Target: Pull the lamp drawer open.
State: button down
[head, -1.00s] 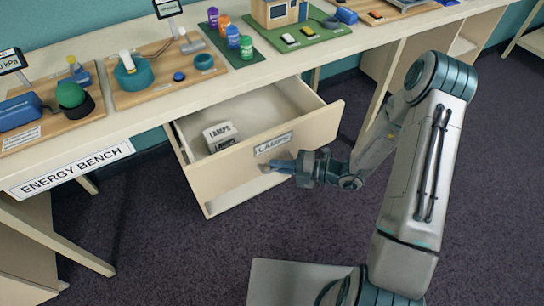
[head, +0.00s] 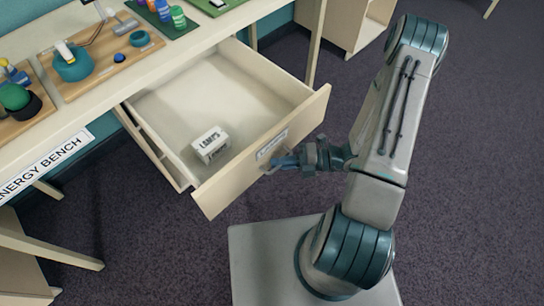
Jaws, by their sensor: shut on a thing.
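The lamp drawer (head: 228,181) stands pulled well out from under the bench in the head view, its inside showing. Its front carries a label (head: 271,145), partly covered. A small white box marked LAMPS (head: 210,145) sits inside the drawer near the front. My gripper (head: 279,163) is at the middle of the drawer front, just below the label, shut on the drawer's handle. The handle itself is mostly hidden by the fingers.
The bench top (head: 187,46) bears a wooden board (head: 103,74) with a teal device, and bottles on a green mat. An ENERGY BENCH sign (head: 45,163) hangs on its front edge. Dark carpet on the right is clear.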

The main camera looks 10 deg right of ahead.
jog(key=shift+s+d, duration=0.1)
jog(key=shift+s, duration=0.1)
jog(key=c, duration=1.5)
grip_release()
jog(key=v, duration=1.4)
jog(key=shift+f+b, duration=0.1)
jog(key=shift+b, duration=0.25)
